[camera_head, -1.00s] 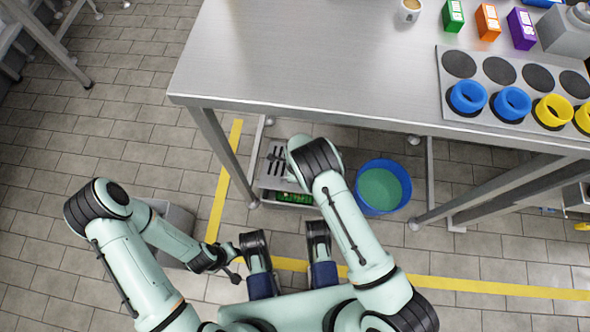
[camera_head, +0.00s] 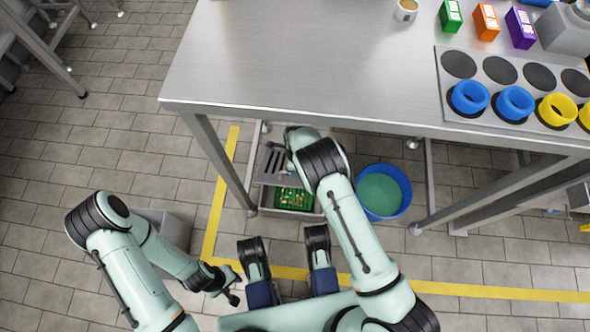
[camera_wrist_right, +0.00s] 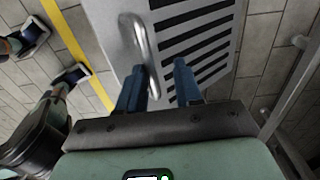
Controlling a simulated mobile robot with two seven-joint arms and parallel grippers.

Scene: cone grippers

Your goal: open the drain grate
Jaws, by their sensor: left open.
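The drain grate (camera_head: 271,161) is a grey slotted plate under the table, at the back of the drain box (camera_head: 268,212). It is shifted or tilted back, and a green basket (camera_head: 293,199) with small pale bits shows in front of it. In the right wrist view, the grate (camera_wrist_right: 206,62) has a bent metal handle (camera_wrist_right: 150,45). My right gripper (camera_wrist_right: 158,72) has its two blue fingers apart, with the handle's lower end between them, close to the left finger. In the head view my arm hides this gripper. My left gripper (camera_head: 232,289) is open and empty above the floor, left of the drain.
A blue bucket (camera_head: 404,198) stands right of the drain. The steel table (camera_head: 300,60) overhangs both, with legs (camera_head: 222,165) close by. A grey bin (camera_head: 168,228) stands behind my left arm. Yellow tape (camera_head: 216,210) marks the floor.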

